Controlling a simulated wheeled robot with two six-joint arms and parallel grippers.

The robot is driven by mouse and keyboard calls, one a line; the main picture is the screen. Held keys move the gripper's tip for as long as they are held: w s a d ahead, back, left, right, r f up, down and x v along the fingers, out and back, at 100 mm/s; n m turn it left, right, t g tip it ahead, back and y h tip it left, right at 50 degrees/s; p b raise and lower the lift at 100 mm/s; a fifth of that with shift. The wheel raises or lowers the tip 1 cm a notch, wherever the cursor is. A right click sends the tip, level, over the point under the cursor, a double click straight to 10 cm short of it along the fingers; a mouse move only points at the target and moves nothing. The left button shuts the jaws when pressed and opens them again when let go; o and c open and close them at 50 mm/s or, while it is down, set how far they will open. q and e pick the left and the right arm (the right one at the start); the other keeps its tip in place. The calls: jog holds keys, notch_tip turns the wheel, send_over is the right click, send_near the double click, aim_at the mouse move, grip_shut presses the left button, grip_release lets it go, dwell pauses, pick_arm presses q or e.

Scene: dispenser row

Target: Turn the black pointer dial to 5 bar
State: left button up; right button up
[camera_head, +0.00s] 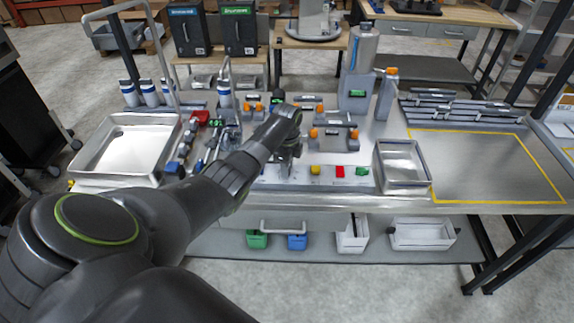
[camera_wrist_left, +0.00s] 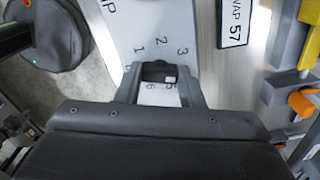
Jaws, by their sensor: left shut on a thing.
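The black dial (camera_wrist_left: 158,71) sits on a pale panel (camera_wrist_left: 128,22) in the left wrist view, with the numerals 1, 2 and 3 above it and more figures below it, partly hidden. A small white mark shows on its lower right side; I cannot tell exactly which figure it points at. My left gripper (camera_wrist_left: 161,76) is shut on the dial, one finger on each side. In the head view my left gripper (camera_head: 288,151) is over the middle of the bench, and the dial is hidden beneath it. My right gripper is not in view.
Orange-knobbed fittings (camera_head: 334,133) and a steel bin (camera_head: 402,165) stand right of my gripper. A steel sink-like tray (camera_head: 127,148) is on the left. The yellow-outlined area (camera_head: 480,165) at the right is clear.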

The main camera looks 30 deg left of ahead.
pick_arm(q)
jog(key=m, duration=0.5)
jog(key=shift+w+r+m, duration=0.1)
jog(key=shift+m, duration=0.2)
jog(key=m, duration=0.5)
jog(key=shift+m, duration=0.4)
jog(key=o, duration=1)
